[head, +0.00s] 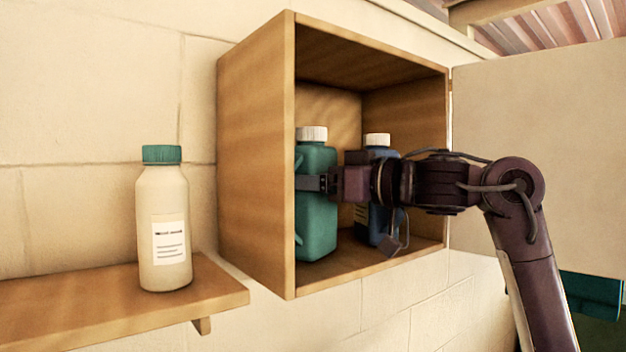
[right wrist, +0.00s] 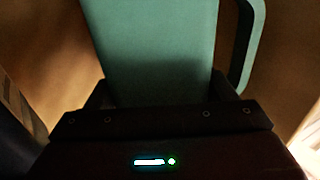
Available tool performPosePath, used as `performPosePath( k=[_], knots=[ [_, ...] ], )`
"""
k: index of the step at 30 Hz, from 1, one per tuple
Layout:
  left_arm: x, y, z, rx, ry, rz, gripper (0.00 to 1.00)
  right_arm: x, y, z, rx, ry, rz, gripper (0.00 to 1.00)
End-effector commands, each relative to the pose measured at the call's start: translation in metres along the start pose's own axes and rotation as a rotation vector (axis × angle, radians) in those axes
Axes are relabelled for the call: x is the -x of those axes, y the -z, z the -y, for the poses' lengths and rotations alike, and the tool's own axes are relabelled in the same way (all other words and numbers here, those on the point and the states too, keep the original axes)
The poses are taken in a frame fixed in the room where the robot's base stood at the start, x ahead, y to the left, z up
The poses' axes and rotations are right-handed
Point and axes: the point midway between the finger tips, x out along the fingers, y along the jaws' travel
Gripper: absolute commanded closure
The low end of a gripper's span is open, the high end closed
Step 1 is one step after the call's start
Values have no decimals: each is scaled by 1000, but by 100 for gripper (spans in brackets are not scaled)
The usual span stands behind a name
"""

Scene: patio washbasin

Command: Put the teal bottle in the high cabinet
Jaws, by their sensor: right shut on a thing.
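The teal bottle (head: 316,225) with a white cap is upright inside the open wooden high cabinet (head: 255,160), at its left front. It looks at or just above the cabinet floor; I cannot tell whether it touches. My right gripper (head: 318,183) reaches in from the right and is shut on the bottle's body. In the right wrist view the teal bottle (right wrist: 155,50) fills the space between the fingers, with its handle at the right. My left gripper is not in view.
A blue bottle (head: 379,165) with a white cap stands in the cabinet behind my gripper, partly hidden by it. The cabinet door (head: 540,150) is swung open at the right. A cream bottle (head: 163,215) with a teal cap stands on a wooden shelf (head: 90,300) at the left.

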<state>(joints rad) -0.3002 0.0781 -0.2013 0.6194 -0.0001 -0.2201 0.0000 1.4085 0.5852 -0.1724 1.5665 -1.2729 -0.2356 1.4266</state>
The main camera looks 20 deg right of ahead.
Motion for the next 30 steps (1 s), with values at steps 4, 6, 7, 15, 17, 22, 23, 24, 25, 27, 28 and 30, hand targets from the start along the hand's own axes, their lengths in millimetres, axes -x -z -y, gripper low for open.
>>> performPosePath(
  k=[4, 6, 7, 15, 17, 22, 23, 24, 25, 27, 28, 30],
  knots=[
    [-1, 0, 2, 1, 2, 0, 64, 0, -2, 0, 0, 0, 1, 11],
    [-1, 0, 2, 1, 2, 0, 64, 0, -2, 0, 0, 0, 1, 2],
    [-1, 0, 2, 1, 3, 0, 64, 0, -2, 0, 0, 0, 1, 1],
    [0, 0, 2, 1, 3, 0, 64, 0, 0, 0, 0, 0, 1, 1],
    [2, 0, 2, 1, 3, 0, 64, 0, 3, 0, 0, 0, 0, 1],
    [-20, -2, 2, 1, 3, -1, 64, 27, -3, 0, 4, -3, -4, 1],
    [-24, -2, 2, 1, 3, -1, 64, 34, -3, -1, 4, -4, -5, 1],
    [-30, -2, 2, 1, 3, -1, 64, 42, -4, -1, 3, -4, -4, 1],
    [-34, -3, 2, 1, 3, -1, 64, 50, -3, 0, 4, -4, -5, 1],
    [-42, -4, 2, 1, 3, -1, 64, 65, -3, -1, 3, -4, -5, 1],
    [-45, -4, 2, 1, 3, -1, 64, 72, -3, -1, 4, -4, -4, 1],
    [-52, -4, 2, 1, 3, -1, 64, 86, -2, 0, 3, -3, -3, 1]
  ],
)
